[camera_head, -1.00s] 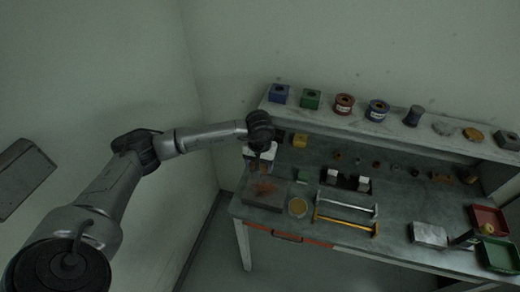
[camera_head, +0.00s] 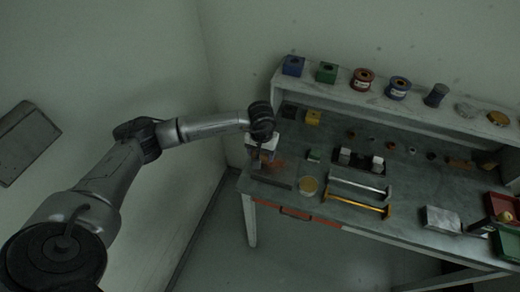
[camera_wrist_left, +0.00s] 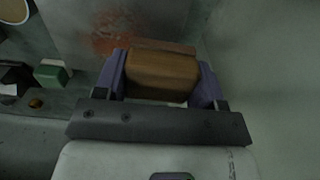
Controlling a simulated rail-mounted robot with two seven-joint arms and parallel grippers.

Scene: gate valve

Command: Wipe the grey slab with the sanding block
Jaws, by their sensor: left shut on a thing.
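The grey slab (camera_head: 284,183) lies at the left end of the workbench, with a reddish-brown patch on its top. In the left wrist view the slab (camera_wrist_left: 72,28) fills the upper middle, and the patch shows beside the block. My left gripper (camera_head: 264,154) is over the slab's left part. Its purple fingers are shut on the wooden sanding block (camera_wrist_left: 162,72), which is brown. The block's underside is hidden, so I cannot tell whether it touches the slab. My right gripper is not in view.
A round tan-topped container (camera_head: 308,186) and a small green block (camera_head: 314,156) are right of the slab. A shelf (camera_head: 345,88) with spools and boxes runs along the back. Open floor lies left of the bench.

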